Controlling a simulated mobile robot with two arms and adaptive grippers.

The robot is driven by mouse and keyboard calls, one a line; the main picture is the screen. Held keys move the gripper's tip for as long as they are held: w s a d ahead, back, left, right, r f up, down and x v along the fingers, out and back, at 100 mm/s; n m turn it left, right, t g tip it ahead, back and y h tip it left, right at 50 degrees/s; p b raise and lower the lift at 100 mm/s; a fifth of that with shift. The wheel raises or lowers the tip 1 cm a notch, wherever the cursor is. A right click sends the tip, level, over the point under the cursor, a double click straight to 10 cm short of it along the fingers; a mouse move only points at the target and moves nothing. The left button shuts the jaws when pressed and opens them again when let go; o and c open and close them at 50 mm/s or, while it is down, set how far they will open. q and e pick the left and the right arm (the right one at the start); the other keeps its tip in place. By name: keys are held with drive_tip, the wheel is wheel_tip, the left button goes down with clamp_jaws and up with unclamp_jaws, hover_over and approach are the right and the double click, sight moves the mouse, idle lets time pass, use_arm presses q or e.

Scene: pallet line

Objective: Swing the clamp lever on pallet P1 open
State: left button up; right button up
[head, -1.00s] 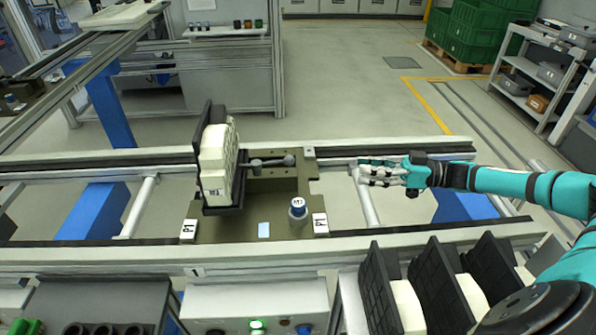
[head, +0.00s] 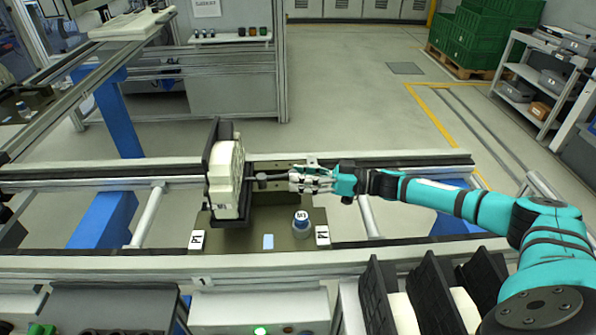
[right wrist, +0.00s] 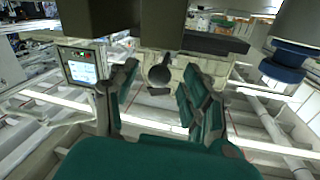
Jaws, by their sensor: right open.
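Pallet P1 (head: 257,240) is an olive plate on the rail line, with P1 labels at its front corners. A cream part backed by a black plate (head: 228,180) stands upright on its left side. The dark clamp lever (head: 268,178) points right from this part. My right gripper (head: 293,181) is open at the lever's knob end and partly hides it. In the right wrist view, the round knob (right wrist: 159,75) shows between the two spread teal fingers (right wrist: 158,105); I cannot tell whether they touch it. My left gripper is not in view.
A blue-capped post (head: 301,221) stands on the pallet's right front. Black racks with cream parts (head: 432,290) stand at the front right. A control box with a green light (head: 259,330) is at the front. The rails to the pallet's right are clear below my arm.

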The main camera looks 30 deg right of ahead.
drive_tip(key=shift+w+a, duration=0.3)
drive_tip(key=shift+a, duration=0.05)
clamp_jaws()
idle(0.3)
